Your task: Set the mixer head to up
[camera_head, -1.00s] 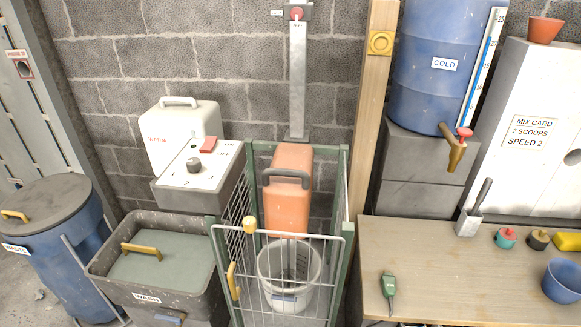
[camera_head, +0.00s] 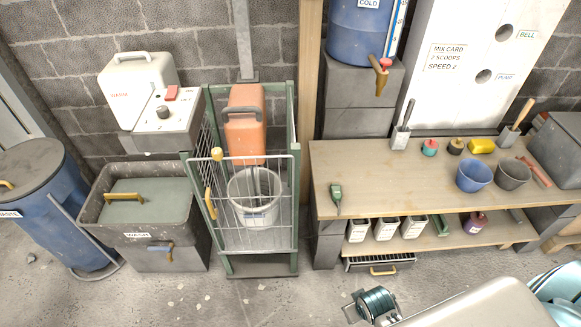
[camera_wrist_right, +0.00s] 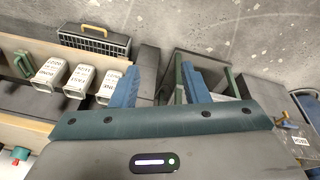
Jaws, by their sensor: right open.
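The orange mixer head (camera_head: 245,145) with its grey handle (camera_head: 243,112) stands inside a green-framed cage (camera_head: 294,125), on the grey upright rail (camera_head: 243,40). It sits just above the pale bucket (camera_head: 240,183). The wire gate (camera_head: 285,240) stands across the cage front, with a yellow knob (camera_head: 217,154) and a yellow handle (camera_head: 210,203). My right gripper (camera_wrist_right: 160,82) shows in the right wrist view with its blue fingers apart and nothing between them. It does not show clearly in the head view. My left gripper is in neither view.
A grey control box (camera_head: 170,135) with a dial and red switch is left of the cage, above the wash tub (camera_head: 90,215). A wooden bench (camera_head: 400,180) with several containers stands right. A teal reel (camera_head: 376,302) is low in front. Floor before the cage is mostly clear.

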